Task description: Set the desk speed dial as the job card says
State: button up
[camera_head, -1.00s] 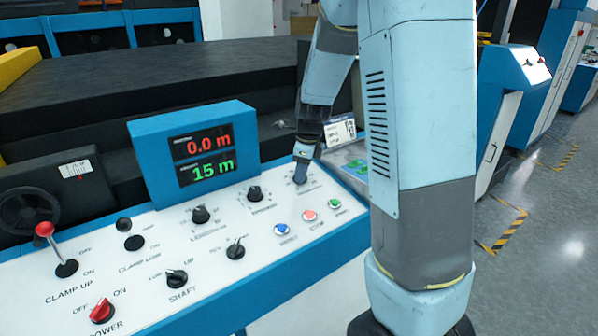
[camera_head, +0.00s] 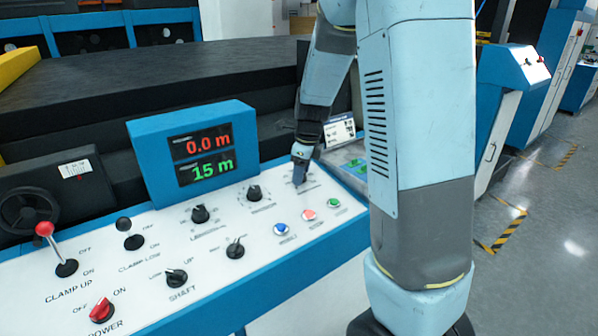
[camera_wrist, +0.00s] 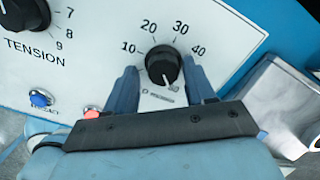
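The speed dial (camera_wrist: 163,64) is a round black knob with marks 10, 20, 30 and 40 around it in the wrist view. Its white pointer line faces down, slightly right, close to a mark that is too blurred to read surely. My gripper (camera_wrist: 163,86) has its two blue fingers on either side of the knob, with a visible gap at each side. In the head view my gripper (camera_head: 300,180) is low over the panel's far right dial and mostly hides it. A white card (camera_head: 340,131) stands behind the panel; its writing is too small to read.
The sloped white control panel (camera_head: 150,290) carries several other knobs and switches, a clamp lever (camera_head: 50,240) and push buttons. A tension knob (camera_wrist: 25,12) and a blue button (camera_wrist: 41,98) are left of the dial. The blue display box (camera_head: 195,155) reads 0.0 m and 15 m.

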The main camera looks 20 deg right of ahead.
jog(key=shift+o, duration=0.4)
jog(key=shift+w+r, duration=0.1)
jog(key=shift+r, duration=0.05)
jog(key=shift+r, duration=0.25)
notch_tip(320, 180, up, 13)
jog(key=s+d, duration=0.1)
jog(key=s, duration=0.1)
jog(key=shift+s+f, duration=0.15)
jog(key=shift+s, duration=0.1)
jog(key=s+a+r+n+t, duration=0.1)
jog(key=s+r+n, duration=0.1)
jog(key=s+n, duration=1)
jog(key=s+a+r+n+t, duration=0.1)
jog(key=s+r+n+t, duration=0.1)
jog(key=s+n, duration=1.1)
jog(key=shift+r+t+h, duration=0.3)
jog(key=shift+r+h, duration=0.05)
jog(key=shift+h, duration=0.05)
